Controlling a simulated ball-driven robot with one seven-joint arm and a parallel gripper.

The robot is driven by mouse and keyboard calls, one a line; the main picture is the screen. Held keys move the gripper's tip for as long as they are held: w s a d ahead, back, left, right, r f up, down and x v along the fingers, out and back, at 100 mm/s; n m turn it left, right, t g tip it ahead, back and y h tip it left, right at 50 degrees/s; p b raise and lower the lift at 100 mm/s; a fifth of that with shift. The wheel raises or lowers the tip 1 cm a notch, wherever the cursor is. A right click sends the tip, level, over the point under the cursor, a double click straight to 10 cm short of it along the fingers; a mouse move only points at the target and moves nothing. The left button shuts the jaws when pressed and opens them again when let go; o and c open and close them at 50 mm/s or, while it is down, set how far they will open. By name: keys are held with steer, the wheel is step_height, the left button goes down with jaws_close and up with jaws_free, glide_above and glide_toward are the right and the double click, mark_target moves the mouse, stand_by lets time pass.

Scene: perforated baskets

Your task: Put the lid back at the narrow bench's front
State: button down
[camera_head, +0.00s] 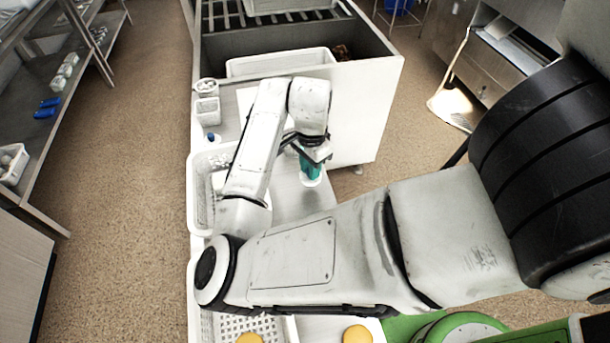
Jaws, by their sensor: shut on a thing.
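My gripper (313,154) is shut on a teal thing (309,171) over the right part of the narrow bench (290,200). A pale round edge shows under the teal thing. Whether this is the lid, and whether it touches the bench top, I cannot tell. My arm crosses the middle of the view and hides much of the bench. No other lid can be made out.
A white perforated basket (197,205) stands on the bench's left side, partly behind my arm. Small white baskets (208,112) and a blue-topped item (211,138) are farther back. Yellow round things (357,335) lie at the near end. A white-sided cabinet (365,115) stands behind.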

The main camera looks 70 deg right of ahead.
mark_target(305, 176)
steer(key=shift+w+a+f, duration=0.15)
steer(key=shift+w+f, duration=0.25)
steer(key=shift+f, duration=0.1)
steer(key=shift+w+f+p, duration=0.2)
steer(key=shift+f+p, duration=0.45)
steer(key=shift+f, duration=1.15)
steer(key=shift+f, duration=0.15)
steer(key=c, duration=1)
jaws_free()
step_height(305, 176, up, 12)
steer(key=shift+r+b, duration=0.2)
steer(key=shift+b, duration=0.7)
